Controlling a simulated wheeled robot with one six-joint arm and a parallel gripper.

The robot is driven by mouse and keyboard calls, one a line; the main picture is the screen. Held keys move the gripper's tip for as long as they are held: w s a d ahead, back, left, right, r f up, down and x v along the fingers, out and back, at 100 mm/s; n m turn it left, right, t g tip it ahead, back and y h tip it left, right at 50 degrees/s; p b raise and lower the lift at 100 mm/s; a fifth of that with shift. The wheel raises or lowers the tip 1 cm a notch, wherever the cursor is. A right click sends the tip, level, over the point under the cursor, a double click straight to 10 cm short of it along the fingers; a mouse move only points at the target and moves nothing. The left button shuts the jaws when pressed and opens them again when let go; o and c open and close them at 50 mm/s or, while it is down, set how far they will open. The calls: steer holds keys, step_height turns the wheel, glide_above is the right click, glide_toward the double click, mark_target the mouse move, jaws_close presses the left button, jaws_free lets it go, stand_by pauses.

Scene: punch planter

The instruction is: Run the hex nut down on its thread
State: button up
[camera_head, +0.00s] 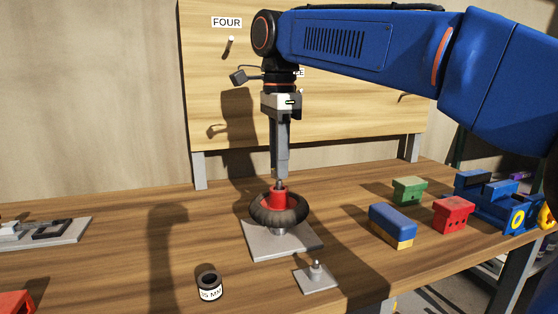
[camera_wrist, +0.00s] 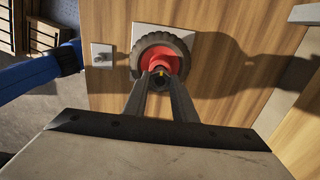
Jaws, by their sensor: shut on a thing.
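The hex nut (camera_wrist: 160,79) shows small and dark between my fingertips in the wrist view. It sits at the center of a red hub (camera_head: 277,199) ringed by a black tire (camera_head: 265,220). The wheel lies flat above a grey base plate (camera_head: 286,241) on the bench. My gripper (camera_head: 280,178) points straight down over the hub and is shut on the hex nut; it also shows in the wrist view (camera_wrist: 160,85). The fingers hide most of the nut in the head view. The thread under it is hidden, so I cannot tell how far down the nut sits.
A small plate with a peg (camera_head: 316,281) and a black ring labelled 15 MM (camera_head: 209,286) stand in front. A pegboard (camera_head: 350,110) stands behind.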

steer(key=shift+f, duration=1.1)
steer(key=m, duration=1)
steer(key=shift+m, duration=0.4)
steer(key=o, duration=1.4)
steer(key=shift+r, duration=0.1)
